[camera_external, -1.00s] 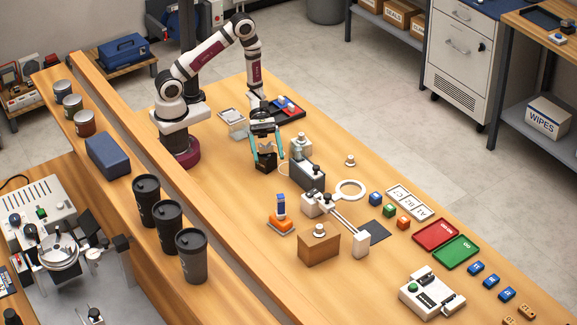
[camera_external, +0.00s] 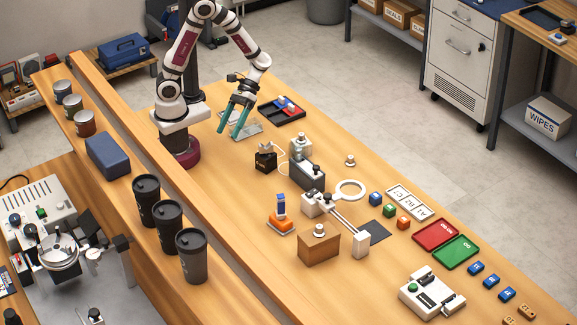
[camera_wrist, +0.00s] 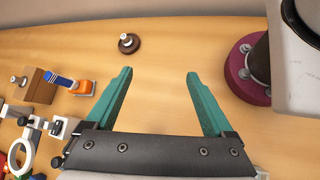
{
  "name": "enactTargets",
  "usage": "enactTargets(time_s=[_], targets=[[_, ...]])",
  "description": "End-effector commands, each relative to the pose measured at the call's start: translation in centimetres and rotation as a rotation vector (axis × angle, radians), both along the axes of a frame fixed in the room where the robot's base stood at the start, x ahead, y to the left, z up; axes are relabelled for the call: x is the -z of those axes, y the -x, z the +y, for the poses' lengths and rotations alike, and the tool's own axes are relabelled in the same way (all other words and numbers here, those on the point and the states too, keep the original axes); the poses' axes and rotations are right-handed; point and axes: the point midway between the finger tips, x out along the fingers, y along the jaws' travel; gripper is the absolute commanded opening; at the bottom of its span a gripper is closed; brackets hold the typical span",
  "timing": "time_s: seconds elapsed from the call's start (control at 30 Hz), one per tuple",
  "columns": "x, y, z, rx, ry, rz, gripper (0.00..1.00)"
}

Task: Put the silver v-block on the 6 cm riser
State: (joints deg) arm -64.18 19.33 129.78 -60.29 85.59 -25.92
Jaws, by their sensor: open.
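My gripper (camera_external: 230,133) is open and empty, with teal fingers pointing down over the back of the bench. The wrist view also shows the gripper (camera_wrist: 160,73) with bare wood between its fingers. A small dark block with a notched top (camera_external: 265,160) stands on the bench, to the right of the gripper and apart from it. I cannot tell whether it is the v-block, the riser or both. A brown wooden block (camera_external: 319,250) stands nearer the front with a small silver knobbed piece (camera_external: 319,231) on top; the wooden block also shows in the wrist view (camera_wrist: 40,90).
A grey plate (camera_external: 247,129) lies behind the fingers, beside a black tray (camera_external: 290,117) with red and blue pieces.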

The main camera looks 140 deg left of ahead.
Motion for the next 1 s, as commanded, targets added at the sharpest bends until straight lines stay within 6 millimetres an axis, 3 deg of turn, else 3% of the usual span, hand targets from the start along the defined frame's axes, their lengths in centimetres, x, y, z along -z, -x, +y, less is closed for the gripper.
enactTargets(time_s=[0.03, 0.13, 0.23, 0.3, 0.37, 0.5, 1.0], targets=[[-1.3, 0.6, -3.1, 0.276, -0.123, -0.034, 0.87], [-3.0, 3.5, -7.2, 0.891, -0.385, -0.139, 0.87], [-4.3, 5.7, -8.2, 1.426, -0.617, -0.272, 0.87], [-5.0, 6.3, -8.1, 1.693, -0.741, -0.352, 0.87], [-5.5, 6.4, -7.9, 1.847, -0.816, -0.401, 0.87], [-5.9, 6.3, -7.6, 1.977, -0.884, -0.447, 0.87], [-5.9, 6.3, -7.6, 1.974, -0.884, -0.444, 0.87]])
